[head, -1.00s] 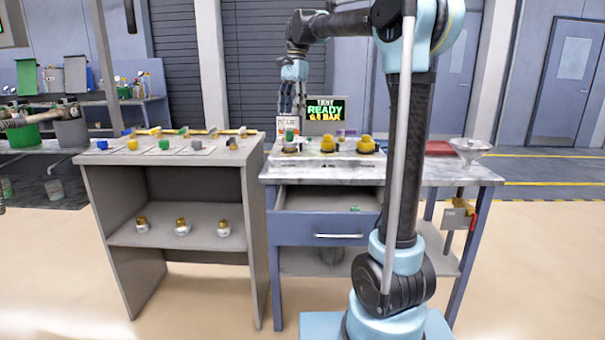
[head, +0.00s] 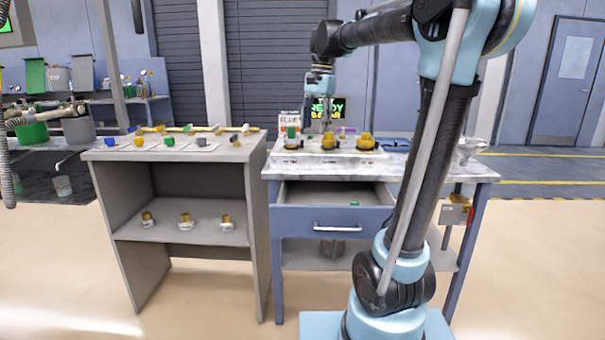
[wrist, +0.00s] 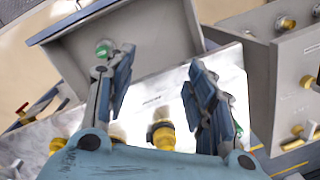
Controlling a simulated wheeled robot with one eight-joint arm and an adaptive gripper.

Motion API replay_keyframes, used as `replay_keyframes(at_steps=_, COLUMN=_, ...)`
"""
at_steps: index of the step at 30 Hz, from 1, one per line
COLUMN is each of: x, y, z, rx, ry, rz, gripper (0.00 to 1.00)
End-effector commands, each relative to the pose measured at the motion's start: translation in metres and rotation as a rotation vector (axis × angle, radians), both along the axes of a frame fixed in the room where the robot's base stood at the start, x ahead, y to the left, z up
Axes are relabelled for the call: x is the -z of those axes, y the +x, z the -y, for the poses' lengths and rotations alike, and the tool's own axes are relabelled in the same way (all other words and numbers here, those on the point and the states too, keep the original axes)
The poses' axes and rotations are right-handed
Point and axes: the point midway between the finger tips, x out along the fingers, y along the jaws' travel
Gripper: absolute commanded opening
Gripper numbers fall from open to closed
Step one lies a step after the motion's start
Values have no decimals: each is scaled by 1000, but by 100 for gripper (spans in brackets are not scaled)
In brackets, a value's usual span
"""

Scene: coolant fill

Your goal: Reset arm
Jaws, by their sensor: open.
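My gripper (head: 318,118) hangs over the back of the workbench, in front of the lit display (head: 338,106), and hides part of its text. In the wrist view, the two fingers of my gripper (wrist: 160,62) are wide apart with nothing between them. A brass-coloured fitting (wrist: 162,130) shows below, apart from the fingers. On the bench stand a green-topped fitting (head: 292,139) and two yellow-topped fittings (head: 329,141) (head: 366,141).
The bench drawer (head: 334,222) is pulled open, with a small green-topped item (head: 354,203) inside. A grey shelf unit (head: 108,215) stands to the left, with several coloured parts on top and fittings inside. A funnel-like dish (head: 471,146) is at the bench's right end.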

Motion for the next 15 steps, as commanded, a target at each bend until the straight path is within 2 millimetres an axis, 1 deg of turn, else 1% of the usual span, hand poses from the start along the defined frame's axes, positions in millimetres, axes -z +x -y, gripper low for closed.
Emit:
replay_keyframes(at_steps=1, x=9, y=-13, z=10, rx=-21, ry=-2, rz=11, gripper=50)
replay_keyframes(at_steps=3, x=21, y=-29, z=23, rx=-59, ry=-5, rz=30, gripper=50)
replay_keyframes(at_steps=8, x=52, y=-65, z=49, rx=-146, ry=-14, rz=71, gripper=50)
replay_keyframes(at_steps=14, x=97, y=-111, z=79, rx=-256, ry=-34, rz=119, gripper=50)
replay_keyframes(at_steps=15, x=107, y=-120, z=84, rx=-277, ry=-39, rz=129, gripper=50)
